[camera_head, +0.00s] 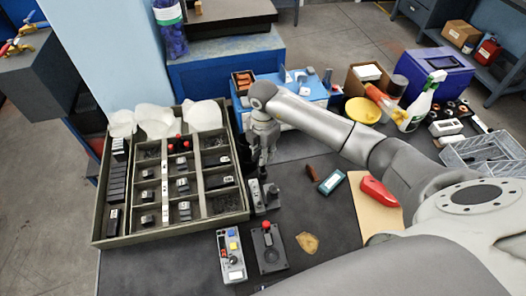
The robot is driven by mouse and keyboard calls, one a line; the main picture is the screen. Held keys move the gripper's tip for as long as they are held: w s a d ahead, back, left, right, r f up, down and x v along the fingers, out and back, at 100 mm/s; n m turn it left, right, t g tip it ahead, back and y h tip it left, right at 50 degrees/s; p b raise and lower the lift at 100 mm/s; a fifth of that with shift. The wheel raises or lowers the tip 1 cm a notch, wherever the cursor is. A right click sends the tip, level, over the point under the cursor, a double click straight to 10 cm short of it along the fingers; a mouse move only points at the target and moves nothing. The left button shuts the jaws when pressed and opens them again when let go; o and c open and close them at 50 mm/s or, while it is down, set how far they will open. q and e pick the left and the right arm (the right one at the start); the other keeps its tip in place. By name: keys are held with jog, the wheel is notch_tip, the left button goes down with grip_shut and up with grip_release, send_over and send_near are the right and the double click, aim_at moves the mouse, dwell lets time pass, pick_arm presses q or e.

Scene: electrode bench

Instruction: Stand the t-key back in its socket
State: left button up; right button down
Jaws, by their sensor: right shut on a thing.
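My right gripper (263,161) points down just right of the large compartment tray. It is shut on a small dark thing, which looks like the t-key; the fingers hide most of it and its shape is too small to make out. Just below the fingertips, a small grey block (257,198) with dark knobs stands on the dark bench mat. I cannot tell whether the held thing touches this block, or whether the block is the socket. My left gripper is not in view.
The compartment tray (245,200) holds small dark blocks. A grey button box (231,262) and a black joystick box (270,252) stand in front. A spray bottle (423,100) stands farther back.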

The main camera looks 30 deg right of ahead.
jog(key=shift+f+b, duration=1.1)
jog(key=shift+f, duration=0.6)
jog(key=c, duration=1.3)
grip_release()
jog(key=shift+r, duration=0.2)
notch_tip(320, 180, up, 12)
jog(key=shift+f, duration=0.15)
